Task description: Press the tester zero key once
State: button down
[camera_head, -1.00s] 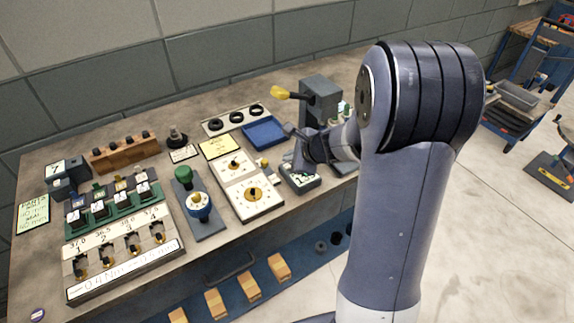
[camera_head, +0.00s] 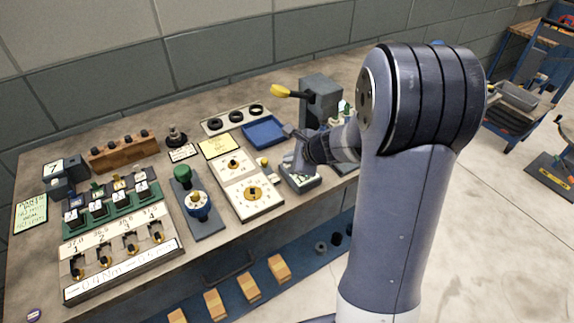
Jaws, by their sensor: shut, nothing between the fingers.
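A small dark grey box with a pale top, which looks like the tester (camera_head: 303,186), sits near the right end of the bench. My gripper (camera_head: 297,168) points down at the top of this box, at its back left part. Its fingers are shut with nothing between them. The fingertips are at or just above the box top; I cannot tell whether they touch it. The zero key cannot be made out, and the gripper and wrist hide part of the box.
A white dial panel (camera_head: 264,206) lies just left of the box. A blue tray (camera_head: 263,131) and a grey press with a yellow-tipped lever (camera_head: 319,100) stand behind. A green-knobbed unit (camera_head: 206,222) and a row of numbered slots (camera_head: 121,262) are further left.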

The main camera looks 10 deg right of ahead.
jog(key=shift+f+b, duration=0.45)
jog(key=shift+b, duration=0.1)
dwell(0.4)
dwell(0.4)
jog(key=shift+r+p, duration=0.75)
jog(key=shift+r, duration=0.15)
jog(key=shift+r, duration=0.1)
jog(key=shift+r+p, duration=2.1)
jog(key=shift+r, duration=0.3)
